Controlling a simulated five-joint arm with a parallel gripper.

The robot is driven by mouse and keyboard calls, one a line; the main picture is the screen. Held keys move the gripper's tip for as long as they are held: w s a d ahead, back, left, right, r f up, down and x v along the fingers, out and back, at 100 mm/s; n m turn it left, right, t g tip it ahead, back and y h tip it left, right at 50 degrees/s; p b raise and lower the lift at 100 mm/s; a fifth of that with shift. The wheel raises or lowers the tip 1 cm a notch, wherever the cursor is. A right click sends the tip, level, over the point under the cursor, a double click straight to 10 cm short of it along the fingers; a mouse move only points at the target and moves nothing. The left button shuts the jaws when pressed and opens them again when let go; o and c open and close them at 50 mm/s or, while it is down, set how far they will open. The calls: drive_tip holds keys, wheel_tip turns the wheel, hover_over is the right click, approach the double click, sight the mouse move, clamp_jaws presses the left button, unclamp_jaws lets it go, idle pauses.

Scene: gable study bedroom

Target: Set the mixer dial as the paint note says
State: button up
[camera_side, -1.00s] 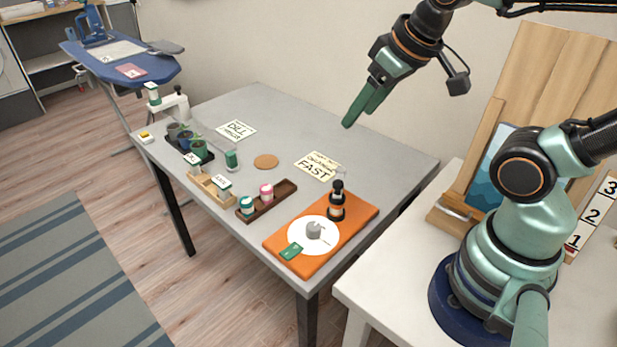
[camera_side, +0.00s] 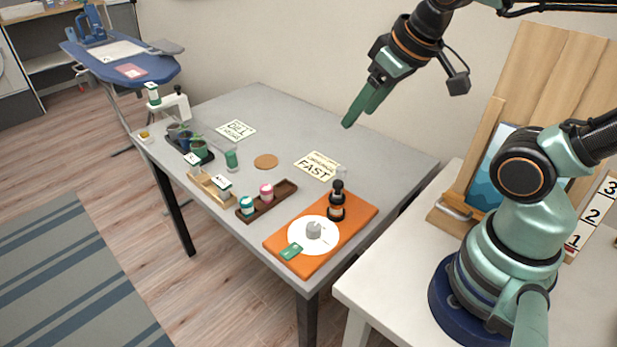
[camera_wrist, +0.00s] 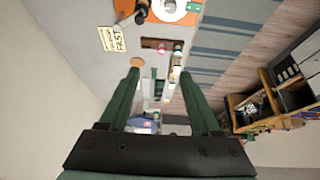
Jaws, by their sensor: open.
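The mixer dial is a grey knob (camera_side: 313,230) on a white round plate (camera_side: 329,246), on an orange board (camera_side: 350,228) at the table's front right corner. A green tag (camera_side: 291,251) lies at the plate's near left edge. A paper note (camera_side: 317,167) behind it reads FAST in large letters; its smaller line is hard to read. The note also shows in the wrist view (camera_wrist: 112,38). Another note (camera_side: 236,130) farther back has lettering too small to read surely. My gripper (camera_side: 356,112) is open and empty, in the air above the table's far right part, away from the dial.
A dark dropper bottle (camera_side: 337,204) stands beside the dial. A dark wooden tray (camera_side: 283,193) holds a teal and a pink jar. Card holders (camera_side: 205,190), a green jar (camera_side: 232,160), a cork disc (camera_side: 265,162) and plant pots (camera_side: 199,148) stand farther left.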

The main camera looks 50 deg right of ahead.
drive_tip(key=shift+o, duration=1)
drive_tip(key=n+g, duration=0.5)
drive_tip(key=n, duration=0.6)
hover_over(314, 226)
wheel_tip(314, 226, down, 20)
wheel_tip(314, 226, down, 12)
drive_tip(key=shift+f, duration=0.1)
clamp_jaws()
